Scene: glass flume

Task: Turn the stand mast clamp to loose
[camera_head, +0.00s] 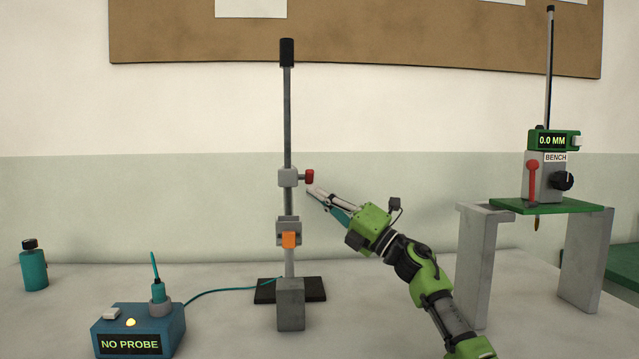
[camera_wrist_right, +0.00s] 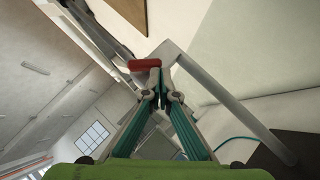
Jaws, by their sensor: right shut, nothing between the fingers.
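The stand has an upright grey mast (camera_head: 287,120) with a black cap. A grey mast clamp (camera_head: 287,178) sits around the mast at mid height, with a red knob (camera_head: 309,177) on its right side. My right gripper (camera_head: 313,190) is shut and empty, its tips just below and right of the red knob. In the right wrist view the red knob (camera_wrist_right: 144,64) lies just beyond the closed fingertips (camera_wrist_right: 154,76); I cannot tell whether they touch. My left gripper is not in view.
A grey holder with an orange part (camera_head: 289,240) is lower on the mast. A blue box (camera_head: 140,330) reading "NO PROBE" stands at the front left, near a teal bottle (camera_head: 34,270). A bench gauge (camera_head: 545,180) reading "0.0 MM" stands on a raised green plate at right.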

